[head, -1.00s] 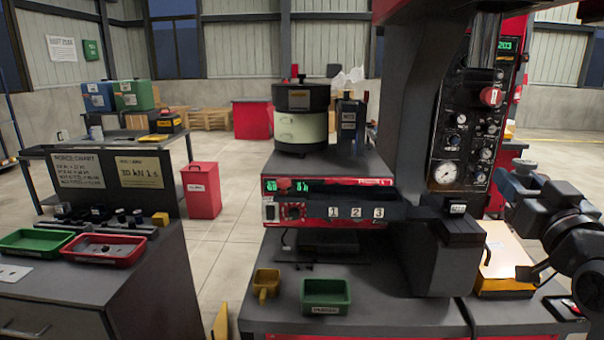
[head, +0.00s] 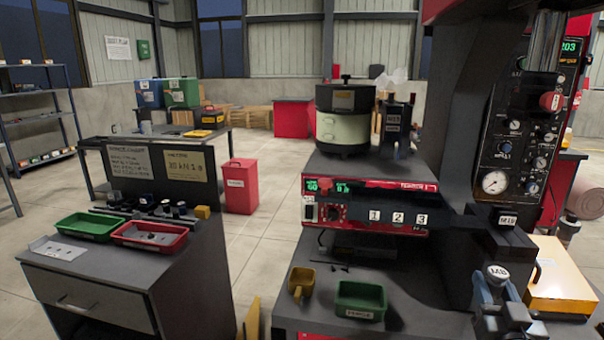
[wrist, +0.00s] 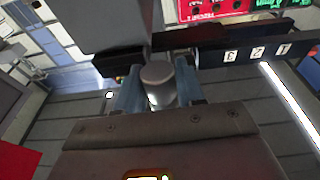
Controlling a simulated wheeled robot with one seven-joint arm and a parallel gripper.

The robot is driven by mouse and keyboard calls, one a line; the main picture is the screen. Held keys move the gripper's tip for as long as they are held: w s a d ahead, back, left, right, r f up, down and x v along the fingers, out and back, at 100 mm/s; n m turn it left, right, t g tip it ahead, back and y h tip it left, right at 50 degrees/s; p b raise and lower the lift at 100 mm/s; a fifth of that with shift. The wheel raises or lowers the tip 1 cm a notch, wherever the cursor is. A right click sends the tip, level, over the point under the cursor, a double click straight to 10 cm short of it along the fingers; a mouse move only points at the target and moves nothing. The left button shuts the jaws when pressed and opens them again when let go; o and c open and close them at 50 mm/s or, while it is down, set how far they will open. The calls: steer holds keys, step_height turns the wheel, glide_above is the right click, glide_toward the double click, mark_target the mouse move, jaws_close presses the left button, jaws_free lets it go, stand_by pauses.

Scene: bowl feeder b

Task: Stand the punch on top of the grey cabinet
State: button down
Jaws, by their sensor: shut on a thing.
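My gripper (head: 497,290) is low at the right of the head view, in front of the press column. Its blue fingers are shut on the punch (head: 497,271), whose pale round top carries a label. In the wrist view the punch is a grey cylinder (wrist: 157,88) between the two fingers. Its lower end is hidden. The grey cabinet (head: 125,275), with a drawer in front, stands at the left of the head view, well apart from my gripper. A green tray (head: 90,226), a red tray (head: 150,236) and a holed pale plate (head: 57,249) lie on its top.
A rack of small dark parts and a yellow block (head: 202,212) line the cabinet's back edge. The press bench between holds a yellow scoop (head: 301,283), a green bin (head: 360,299) and the feeder unit (head: 370,205). An orange box (head: 562,280) is at right. Bare cabinet top shows at front.

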steer(key=shift+s+a+f, duration=0.1)
steer(key=shift+a+f, duration=0.2)
steer(key=shift+f, duration=0.3)
steer(key=shift+a+f, duration=0.3)
steer(key=shift+f, duration=0.25)
steer(key=s+a+f+n+y, duration=0.1)
steer(key=s+a+f+y, duration=0.1)
steer(key=a+f, duration=0.3)
steer(key=s+a+f+n+y, duration=0.1)
steer(key=s+a+f, duration=0.3)
steer(key=f, duration=0.5)
steer(key=s+a+f+n+t+y, duration=0.1)
steer(key=s+a+f+y, duration=0.2)
steer(key=a+f, duration=0.4)
steer(key=shift+s+a+n, duration=0.25)
steer(key=shift+s+n, duration=0.05)
steer(key=shift+s, duration=0.15)
